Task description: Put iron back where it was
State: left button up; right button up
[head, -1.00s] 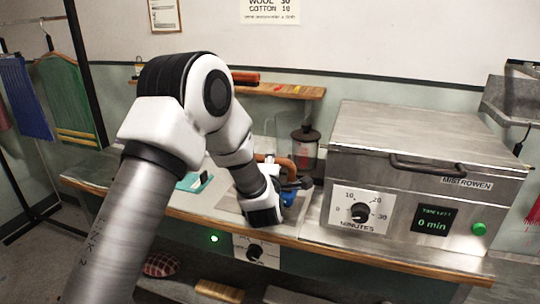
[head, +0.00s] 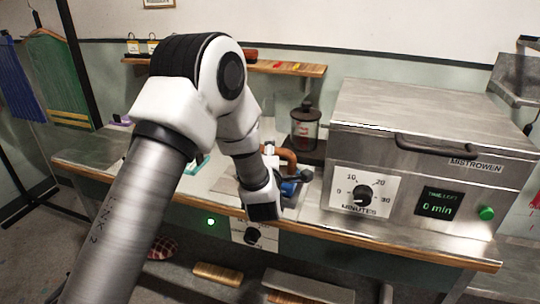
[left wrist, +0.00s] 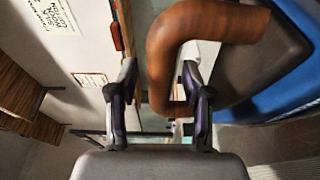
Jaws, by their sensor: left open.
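The iron (head: 288,188) stands on the worktop in the head view, left of the steel machine. It has a blue body and a curved brown handle, and my wrist partly hides it. In the left wrist view the iron's handle (left wrist: 215,20) is large and close, with the dark and blue body at right. My left gripper (left wrist: 158,75) is open, its two fingers apart, with the handle's bent end showing between them. I cannot tell whether the fingers touch it. My right gripper is not in view.
A steel machine (head: 425,130) with a dial and timer reading 0 min stands at right. A lidded jar (head: 305,125) stands behind the iron. A wooden shelf (head: 290,68) runs along the wall. A dial panel with a green light (head: 211,222) is below the worktop.

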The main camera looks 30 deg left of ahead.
pick_arm(q)
jog(key=b+v, duration=0.2)
jog(key=v, duration=1)
